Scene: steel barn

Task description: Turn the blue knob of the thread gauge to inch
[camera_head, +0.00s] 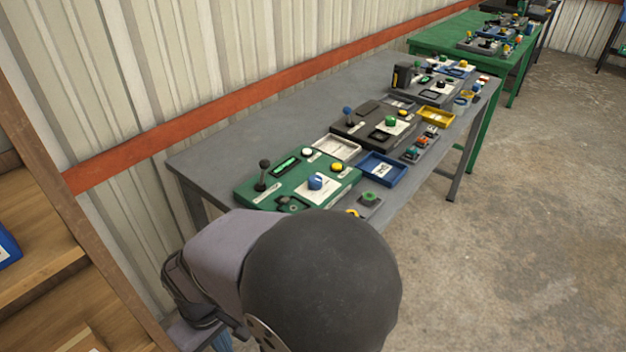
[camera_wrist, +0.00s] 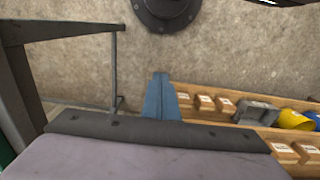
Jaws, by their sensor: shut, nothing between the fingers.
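The thread gauge appears to be the green panel (camera_head: 247,196) at the near end of the grey table, as it carries the blue knob (camera_head: 315,181) on a white plate. The plate's markings are too small to read, so I cannot tell the knob's setting. The panel also has a black-balled lever, a lit green display, a white button and a yellow button. My gripper (camera_wrist: 161,76) has blue fingers, closed together and empty, over the floor. In the head view its blue fingers (camera_head: 222,340) show only partly at the bottom, away from the panel and off the table.
A dark panel (camera_head: 352,132) with a green knob, a white tray (camera_head: 337,147) and a blue tray (camera_head: 366,168) stand beyond the gauge. A small green-knobbed box (camera_head: 368,201) sits nearby. Wooden shelves (camera_head: 60,250) stand at left.

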